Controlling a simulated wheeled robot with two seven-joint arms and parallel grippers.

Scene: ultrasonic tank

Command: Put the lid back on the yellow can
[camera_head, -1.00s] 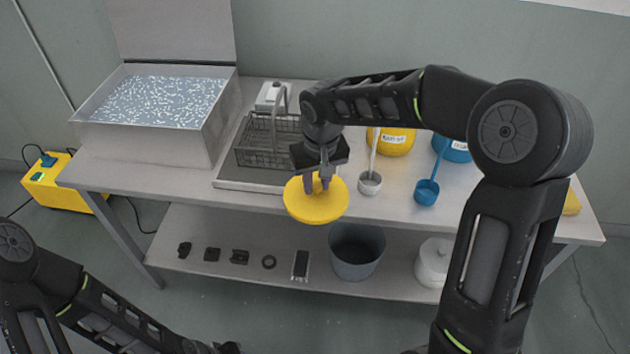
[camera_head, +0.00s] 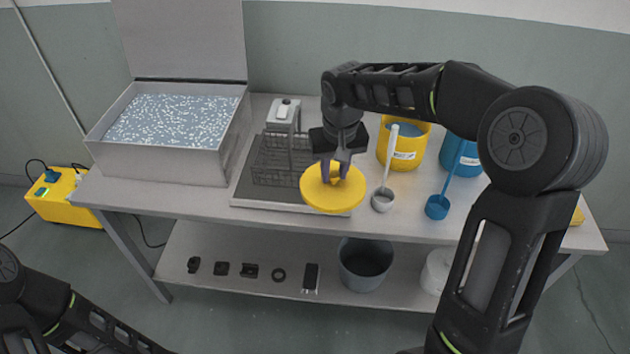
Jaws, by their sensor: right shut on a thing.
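The round yellow lid (camera_head: 322,196) is held by my right gripper (camera_head: 335,172), which is shut on it from above. The lid hangs roughly flat over the table's front edge, in front of the wire basket. The yellow can (camera_head: 404,150) stands upright on the table to the right and behind the lid. Its top is open, and my right arm partly covers it. My left arm shows at the lower left; its gripper is out of view.
The wire basket (camera_head: 272,158) and the open tank (camera_head: 160,160) stand left on the table (camera_head: 200,198). A grey bin (camera_head: 365,268) is on the shelf below.

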